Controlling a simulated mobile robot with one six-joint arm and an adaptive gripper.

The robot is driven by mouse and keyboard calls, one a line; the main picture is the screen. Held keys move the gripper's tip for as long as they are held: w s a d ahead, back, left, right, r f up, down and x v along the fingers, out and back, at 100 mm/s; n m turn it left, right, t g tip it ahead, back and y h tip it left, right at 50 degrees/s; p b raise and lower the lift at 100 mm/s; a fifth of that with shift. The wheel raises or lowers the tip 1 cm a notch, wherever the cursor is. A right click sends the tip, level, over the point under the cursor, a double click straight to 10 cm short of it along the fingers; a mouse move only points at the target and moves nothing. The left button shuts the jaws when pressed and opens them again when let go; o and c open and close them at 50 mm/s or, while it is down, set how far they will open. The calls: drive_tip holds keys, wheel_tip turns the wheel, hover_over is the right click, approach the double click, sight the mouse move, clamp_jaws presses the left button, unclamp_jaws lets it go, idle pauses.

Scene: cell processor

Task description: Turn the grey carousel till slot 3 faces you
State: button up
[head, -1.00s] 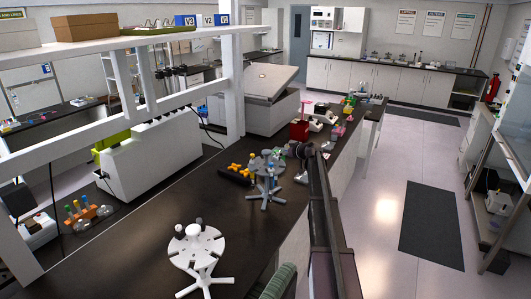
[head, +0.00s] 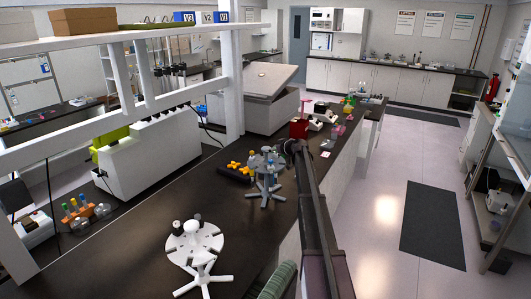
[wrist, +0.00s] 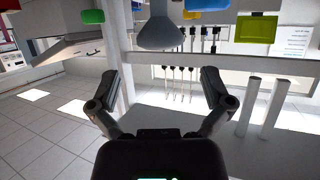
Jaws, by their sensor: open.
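The grey carousel (head: 268,186) stands upright on the dark bench near the picture's middle in the head view. Several tubes, some blue, show in its upper part. Its slot numbers are too small to read. My gripper (head: 291,147) is at the end of my dark arm, close to the carousel's upper right side in the head view. Whether it touches the carousel cannot be told. In the wrist view my gripper (wrist: 160,80) has its two fingers spread wide with nothing held between them.
A white carousel (head: 207,246) stands nearer on the bench. Orange pieces on a black holder (head: 236,172) lie just left of the grey carousel. A red stand (head: 299,128) is behind it. The bench between the carousels is clear. A white shelf frame (head: 120,103) runs along the left.

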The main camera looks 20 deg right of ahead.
sight(267, 147)
drive_tip(key=shift+b+x, duration=0.9)
drive_tip(key=shift+x, duration=2.05)
drive_tip(key=c, duration=1.2)
drive_tip(key=shift+c, duration=0.2)
drive_tip(key=shift+s+d, duration=0.1)
drive_tip(key=shift+d, duration=0.05)
